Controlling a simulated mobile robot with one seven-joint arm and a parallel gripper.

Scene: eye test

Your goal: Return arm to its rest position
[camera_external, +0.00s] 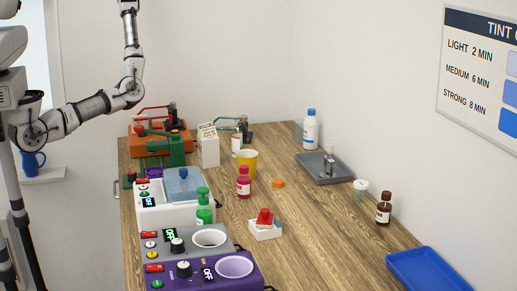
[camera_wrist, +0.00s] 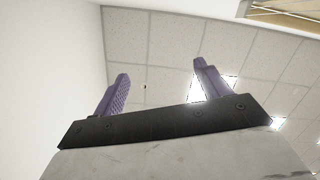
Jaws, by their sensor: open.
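My arm (camera_external: 131,70) rises at the upper left in the external view, bent at the elbow, with its upper part running out of the top of the picture. My gripper is outside the external view. In the wrist view my gripper (camera_wrist: 162,88) shows two purple fingers spread wide apart with nothing between them. Behind the fingers are white ceiling tiles (camera_wrist: 160,45) and bright lamps, so the gripper points upward, well away from the table.
A wooden table (camera_external: 320,230) holds purple (camera_external: 215,275), grey and white machines along its left edge. A yellow cup (camera_external: 247,163), bottles, a grey tray (camera_external: 338,174) and a blue tray (camera_external: 425,270) also stand there. A blue mug (camera_external: 33,162) sits on a shelf at left.

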